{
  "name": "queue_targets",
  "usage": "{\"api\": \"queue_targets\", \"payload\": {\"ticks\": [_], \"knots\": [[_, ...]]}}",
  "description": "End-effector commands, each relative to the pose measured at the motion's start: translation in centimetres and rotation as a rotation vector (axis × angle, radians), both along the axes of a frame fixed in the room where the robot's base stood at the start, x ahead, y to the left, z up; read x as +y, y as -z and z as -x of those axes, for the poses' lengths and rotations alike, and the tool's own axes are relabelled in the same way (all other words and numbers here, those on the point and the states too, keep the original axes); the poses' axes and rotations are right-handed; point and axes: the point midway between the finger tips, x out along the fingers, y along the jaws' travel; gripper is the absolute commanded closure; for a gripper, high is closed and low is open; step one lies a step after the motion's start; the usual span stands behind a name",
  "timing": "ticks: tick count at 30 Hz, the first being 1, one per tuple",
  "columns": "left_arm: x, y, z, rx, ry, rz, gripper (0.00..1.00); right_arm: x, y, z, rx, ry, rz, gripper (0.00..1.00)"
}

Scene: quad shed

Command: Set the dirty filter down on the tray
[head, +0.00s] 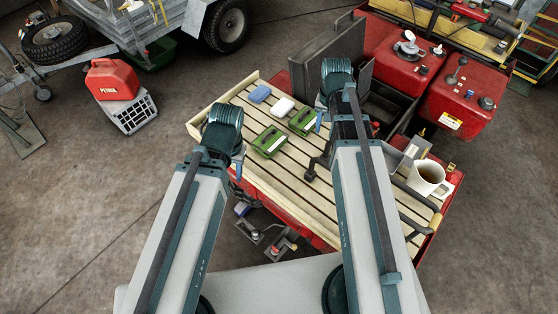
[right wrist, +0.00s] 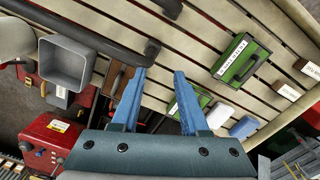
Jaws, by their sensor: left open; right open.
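Two green blocks with white labels and dark handles lie on the slatted wooden deck, one nearer (head: 269,142) and one farther (head: 303,121). My right gripper (right wrist: 160,74) is open and empty above the deck. My left gripper (head: 239,168) is open at the deck's left edge, its fingers mostly hidden.
A blue block (head: 260,94) and a white block (head: 283,106) lie at the deck's far end. A mug of dark liquid (head: 428,178) stands at the right. Red fuel tanks (head: 464,96) and an upright dark panel (head: 332,56) stand behind.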

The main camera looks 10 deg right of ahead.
Motion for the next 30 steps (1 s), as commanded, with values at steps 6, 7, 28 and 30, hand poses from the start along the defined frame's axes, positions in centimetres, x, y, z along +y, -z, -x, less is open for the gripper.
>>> {"api": "queue_targets", "payload": {"ticks": [6,7,28,30], "knots": [[0.0,0.0,0.0,0.0,0.0,0.0,0.56,12.0,-0.1,6.4,0.03,-0.451,0.036,0.56],[0.0,0.0,0.0,0.0,0.0,0.0,0.56,13.0,-0.1,7.2,0.034,-0.502,0.041,0.56],[0.0,0.3,0.0,0.0,0.0,0.0,0.56,18.5,0.1,11.8,0.054,-0.798,0.068,0.56],[0.0,0.9,0.0,0.0,0.001,0.0,0.56,18.5,0.8,11.8,0.054,-0.798,0.068,0.56]]}}
